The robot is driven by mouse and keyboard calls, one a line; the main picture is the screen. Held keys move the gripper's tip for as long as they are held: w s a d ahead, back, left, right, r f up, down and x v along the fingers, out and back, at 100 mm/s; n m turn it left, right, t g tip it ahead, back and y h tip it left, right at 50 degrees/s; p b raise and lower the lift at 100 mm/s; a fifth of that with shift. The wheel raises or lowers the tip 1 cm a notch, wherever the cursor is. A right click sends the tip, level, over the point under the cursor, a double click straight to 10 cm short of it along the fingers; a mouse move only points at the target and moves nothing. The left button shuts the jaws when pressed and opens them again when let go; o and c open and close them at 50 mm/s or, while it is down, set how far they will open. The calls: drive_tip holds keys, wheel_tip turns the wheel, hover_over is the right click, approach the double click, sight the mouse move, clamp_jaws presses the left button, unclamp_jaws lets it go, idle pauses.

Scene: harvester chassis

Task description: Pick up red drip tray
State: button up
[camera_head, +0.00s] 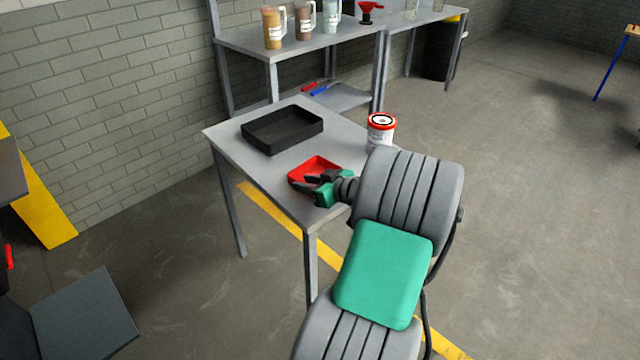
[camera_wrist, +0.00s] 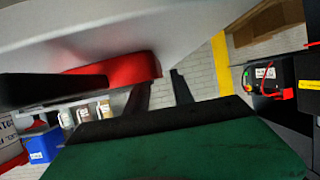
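The red drip tray (camera_head: 318,163) lies on the near part of the grey table (camera_head: 228,136). My gripper (camera_head: 302,182) is at the tray's near edge, its dark fingers spread with a gap between them. In the wrist view the red tray (camera_wrist: 125,68) appears close, at the fingertips. One dark finger runs up to its end and its tip is hidden; the other (camera_wrist: 181,88) stands just right of it. The gap between the fingers shows the wall behind. I cannot tell whether either finger touches the tray.
A black tray (camera_head: 282,132) lies behind the red tray. A shelf bench (camera_head: 330,40) with several jugs is behind. Open floor (camera_head: 530,200) lies to the right.

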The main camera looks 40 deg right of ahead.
drive_tip(key=x, duration=0.3)
drive_tip(key=shift+w+a+f, duration=0.1)
drive_tip(key=shift+w+f, duration=0.05)
clamp_jaws()
idle(1.2)
